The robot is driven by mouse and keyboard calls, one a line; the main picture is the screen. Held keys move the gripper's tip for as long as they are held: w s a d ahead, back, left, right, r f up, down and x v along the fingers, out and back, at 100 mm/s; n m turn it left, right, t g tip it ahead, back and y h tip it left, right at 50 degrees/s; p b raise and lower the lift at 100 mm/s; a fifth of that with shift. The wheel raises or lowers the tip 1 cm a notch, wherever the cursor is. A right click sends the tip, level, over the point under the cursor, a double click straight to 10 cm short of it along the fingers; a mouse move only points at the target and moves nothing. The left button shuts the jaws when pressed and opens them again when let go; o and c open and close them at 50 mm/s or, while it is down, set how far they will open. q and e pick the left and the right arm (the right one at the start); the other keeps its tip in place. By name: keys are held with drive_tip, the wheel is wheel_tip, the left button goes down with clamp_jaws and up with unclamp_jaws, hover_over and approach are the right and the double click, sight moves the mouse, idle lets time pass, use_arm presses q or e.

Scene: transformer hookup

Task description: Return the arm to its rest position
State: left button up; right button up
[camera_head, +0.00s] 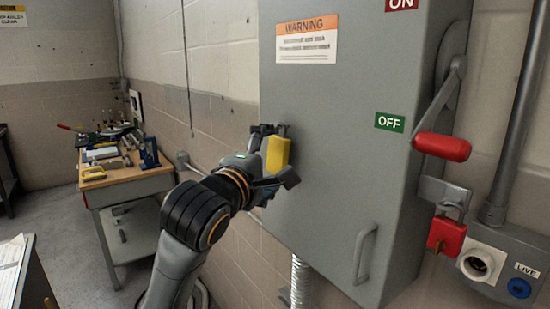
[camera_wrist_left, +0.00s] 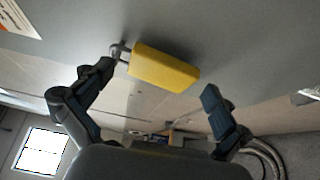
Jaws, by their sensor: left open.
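My left arm reaches from the bottom of the head view up to the grey electrical cabinet (camera_head: 330,150). My left gripper (camera_head: 272,158) is open beside a yellow block-shaped piece (camera_head: 278,154) at the cabinet's left edge. In the left wrist view, the open fingers of the gripper (camera_wrist_left: 155,100) stand to either side of the yellow piece (camera_wrist_left: 165,68), with a gap to the right finger. A metal shackle or pin shows at the yellow piece's left end. Whether the left finger touches it is unclear. My right gripper is not in view.
A red-handled lever (camera_head: 441,146) points down near the OFF label (camera_head: 390,122). A red padlock (camera_head: 445,235) hangs below it. A box with a LIVE label (camera_head: 510,265) is at the lower right. A cluttered workbench (camera_head: 130,185) stands at the left, with open floor before it.

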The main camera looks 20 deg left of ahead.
use_arm(q)
drive_tip(key=s, duration=0.6)
drive_tip(key=s+a+f+m+g+y, duration=0.1)
drive_tip(key=s+f+m+g, duration=0.2)
drive_tip(key=f, duration=1.1)
drive_tip(key=s+a+f+m+g, duration=0.1)
drive_tip(key=f+m+g, duration=0.3)
drive_tip(key=f, duration=0.9)
drive_tip(key=s+a+f+m+g+y, duration=0.15)
drive_tip(key=s+f+m+g, duration=0.75)
drive_tip(key=s+f, duration=1.3)
wheel_tip(320, 180, down, 27)
drive_tip(key=s+m, duration=0.2)
drive_tip(key=m, duration=0.1)
drive_tip(key=s+a+f, duration=0.1)
drive_tip(key=s+f, duration=0.7)
drive_tip(key=s+a+f, duration=0.2)
drive_tip(key=s+f, duration=0.6)
drive_tip(key=s, duration=0.1)
drive_tip(key=shift+a+g, duration=0.25)
drive_tip(key=shift+g, duration=0.15)
